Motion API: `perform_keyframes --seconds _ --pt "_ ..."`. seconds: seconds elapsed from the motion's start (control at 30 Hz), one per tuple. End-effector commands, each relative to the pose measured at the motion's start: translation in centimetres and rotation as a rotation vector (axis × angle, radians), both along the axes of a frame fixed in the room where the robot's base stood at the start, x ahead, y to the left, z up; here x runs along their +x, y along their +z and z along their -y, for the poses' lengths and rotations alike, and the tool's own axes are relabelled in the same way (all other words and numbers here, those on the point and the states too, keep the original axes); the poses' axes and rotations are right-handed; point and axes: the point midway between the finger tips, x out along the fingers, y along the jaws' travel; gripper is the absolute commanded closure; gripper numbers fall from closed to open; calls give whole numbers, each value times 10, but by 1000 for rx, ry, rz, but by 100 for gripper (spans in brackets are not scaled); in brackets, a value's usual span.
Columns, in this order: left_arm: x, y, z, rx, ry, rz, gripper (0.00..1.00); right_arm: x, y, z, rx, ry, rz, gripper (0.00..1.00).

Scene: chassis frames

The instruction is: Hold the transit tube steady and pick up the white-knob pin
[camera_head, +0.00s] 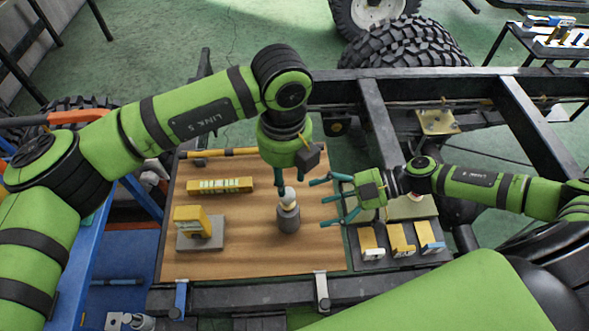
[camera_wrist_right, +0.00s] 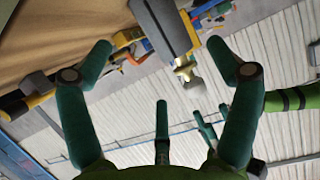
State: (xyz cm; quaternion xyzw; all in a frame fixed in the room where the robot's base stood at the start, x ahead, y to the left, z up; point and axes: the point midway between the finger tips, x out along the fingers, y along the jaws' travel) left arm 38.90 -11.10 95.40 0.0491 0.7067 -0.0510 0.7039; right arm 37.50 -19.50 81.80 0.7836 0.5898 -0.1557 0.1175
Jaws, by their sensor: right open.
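The transit tube (camera_head: 288,217) is a dark grey cylinder standing upright on the wooden board. A pale knob (camera_head: 288,193), likely the white-knob pin, shows at its top. In the right wrist view the tube (camera_wrist_right: 163,28) appears at the top, with a brassy stem and pale knob (camera_wrist_right: 193,82) sticking out. My left gripper (camera_head: 281,187) points down just above and behind the knob; its finger opening is unclear and contact cannot be told. My right gripper (camera_head: 322,203) is open and empty to the right of the tube, fingers spread toward it.
The wooden board (camera_head: 250,255) also carries a yellow slotted bar (camera_head: 220,186) and a yellow block (camera_head: 188,221) on a grey base. A dark tray (camera_head: 372,264) with several small blocks lies at right. Black chassis rails (camera_head: 375,125) surround the board.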

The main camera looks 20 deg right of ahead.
Motion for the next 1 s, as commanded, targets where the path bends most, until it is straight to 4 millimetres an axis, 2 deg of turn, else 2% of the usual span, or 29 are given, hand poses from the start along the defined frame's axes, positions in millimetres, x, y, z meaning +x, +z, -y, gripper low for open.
perform_keyframes --seconds 0.5,0.87,0.97,1.0 --pt "0 0 1 3 4 6 61 16 -24 -56 2 1 1 10" --pt "0 0 1 2 4 4 61 18 -27 -61 -1 0 0 10" --pt "0 0 1 2 4 4 61 18 -26 -61 0 0 0 46" --pt "0 0 1 2 4 4 61 18 -26 -61 0 0 0 62"
